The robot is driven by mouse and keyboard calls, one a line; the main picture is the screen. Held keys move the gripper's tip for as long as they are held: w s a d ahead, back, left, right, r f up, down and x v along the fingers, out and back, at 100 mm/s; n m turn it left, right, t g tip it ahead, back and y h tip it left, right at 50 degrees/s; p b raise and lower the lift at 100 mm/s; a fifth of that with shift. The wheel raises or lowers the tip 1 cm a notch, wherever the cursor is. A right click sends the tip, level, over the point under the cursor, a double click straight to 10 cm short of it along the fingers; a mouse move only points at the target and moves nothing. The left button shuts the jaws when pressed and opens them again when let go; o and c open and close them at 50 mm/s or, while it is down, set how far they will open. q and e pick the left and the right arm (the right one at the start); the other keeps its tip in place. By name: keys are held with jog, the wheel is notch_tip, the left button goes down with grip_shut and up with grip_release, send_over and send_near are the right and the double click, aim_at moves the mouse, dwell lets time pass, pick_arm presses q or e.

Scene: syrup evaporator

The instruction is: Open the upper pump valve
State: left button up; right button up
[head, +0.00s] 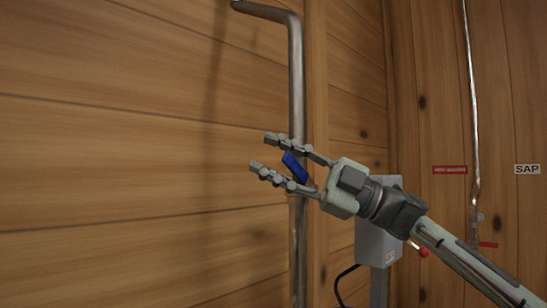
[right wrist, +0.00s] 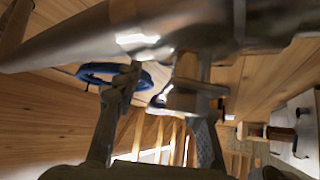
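A blue valve handle (head: 294,165) sits on a vertical metal pipe (head: 296,75) by the wooden wall and slants up to the left. I take it for the upper pump valve; no label for it is legible. My right gripper (head: 264,153) comes in from the right with its two fingers apart, and the handle shows between them. In the right wrist view the blue handle (right wrist: 112,70) appears beside and partly behind the left finger, with the pipe (right wrist: 70,45) across the top. Whether the fingers touch the handle is unclear. My left gripper is out of view.
A grey box (head: 376,225) with a red-knobbed lever (head: 419,249) stands behind my right forearm. Another thin pipe (head: 473,110) runs down the right wall, with a red handle (head: 487,244) low on it. A SAP sign (head: 527,169) hangs nearby. The left wall is bare.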

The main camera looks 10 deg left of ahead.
jog(key=v, duration=1.2)
